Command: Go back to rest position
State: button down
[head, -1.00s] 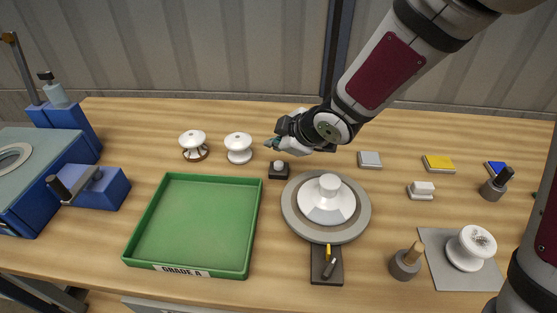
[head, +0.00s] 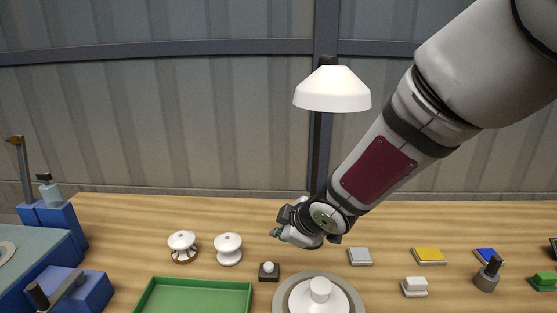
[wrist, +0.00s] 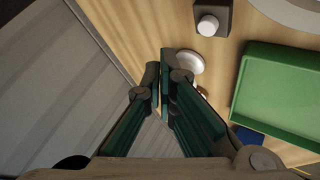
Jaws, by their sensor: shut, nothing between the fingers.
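My gripper (head: 276,233) hangs above the back of the wooden bench in the head view, right of two white insulators. In the wrist view its green fingers (wrist: 165,78) are together with nothing between them. The left insulator (head: 182,246) has a brown base, and the other insulator (head: 228,249) is all white. Both stand upright, apart from the gripper. A white round top (wrist: 190,63) shows just beyond the fingertips in the wrist view.
A green tray (head: 195,283) is at the front, and a round grey turntable (head: 352,292) with a white insulator (head: 320,296) is right of it. A small black button box (head: 269,272) lies between. A white lamp (head: 332,90) hangs behind. Blue fixtures stand at left.

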jog(key=s+d+r+m+h, duration=0.3)
jog(key=s+d+r+m, duration=0.15)
jog(key=d, duration=0.35)
jog(key=s+d+r+m+h, duration=0.2)
jog(key=s+d+r+m, duration=0.2)
jog(key=s+d+r, duration=0.25)
jog(key=s+d+m+g, duration=0.1)
jog(key=s+d+m, duration=0.1)
jog(key=s, duration=0.6)
jog(key=s+d+r+m+g, duration=0.1)
jog(key=s+d+m, duration=0.1)
jog(key=s+m, duration=0.3)
jog(key=s, duration=0.4)
jog(key=shift+s+d+r+g+y, duration=0.2)
jog(key=shift+r+g+y, duration=0.1)
jog(key=shift+g, duration=0.1)
